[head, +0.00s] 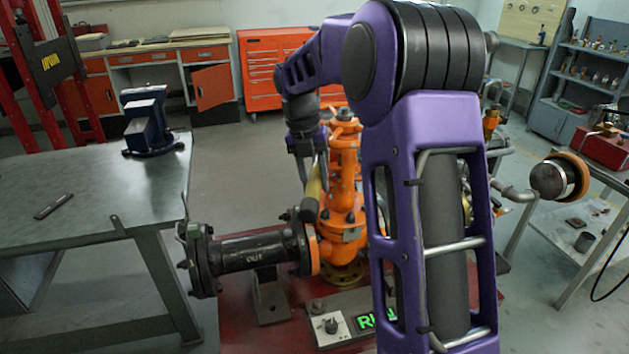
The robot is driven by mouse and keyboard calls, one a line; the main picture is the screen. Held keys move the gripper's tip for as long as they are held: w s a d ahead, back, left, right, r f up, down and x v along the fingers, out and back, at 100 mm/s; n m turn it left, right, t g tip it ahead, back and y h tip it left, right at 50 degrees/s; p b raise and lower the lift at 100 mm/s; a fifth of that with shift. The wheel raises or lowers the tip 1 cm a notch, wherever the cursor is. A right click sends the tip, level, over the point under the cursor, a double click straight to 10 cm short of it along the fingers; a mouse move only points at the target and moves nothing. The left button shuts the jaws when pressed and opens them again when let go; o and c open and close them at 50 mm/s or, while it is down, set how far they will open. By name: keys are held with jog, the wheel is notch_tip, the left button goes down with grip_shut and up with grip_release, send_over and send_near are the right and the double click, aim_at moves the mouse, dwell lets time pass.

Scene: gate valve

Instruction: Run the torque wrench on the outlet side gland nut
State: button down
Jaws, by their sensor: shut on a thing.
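The orange gate valve (347,190) stands upright in the middle, partly hidden by my purple arm. Its black outlet pipe (252,255), marked OUT, runs left to a bolted end flange (200,262). My gripper (310,160) points down just left of the valve's upper body. It is shut on a yellow tool (313,186), which looks like the torque wrench and hangs down beside the valve towards the outlet flange. I cannot make out the tool's working end or the outlet side gland nut. Whether the tool touches the valve is unclear.
A green-lit RUN sign (372,319) and a small switch box (331,326) sit on the red base in front. A metal workbench (100,210) with a blue vise (148,122) stands left. Another table (560,225) stands right. Open floor lies behind the valve.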

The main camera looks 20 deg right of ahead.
jog(key=shift+w+r, duration=0.1)
jog(key=shift+r, duration=1.35)
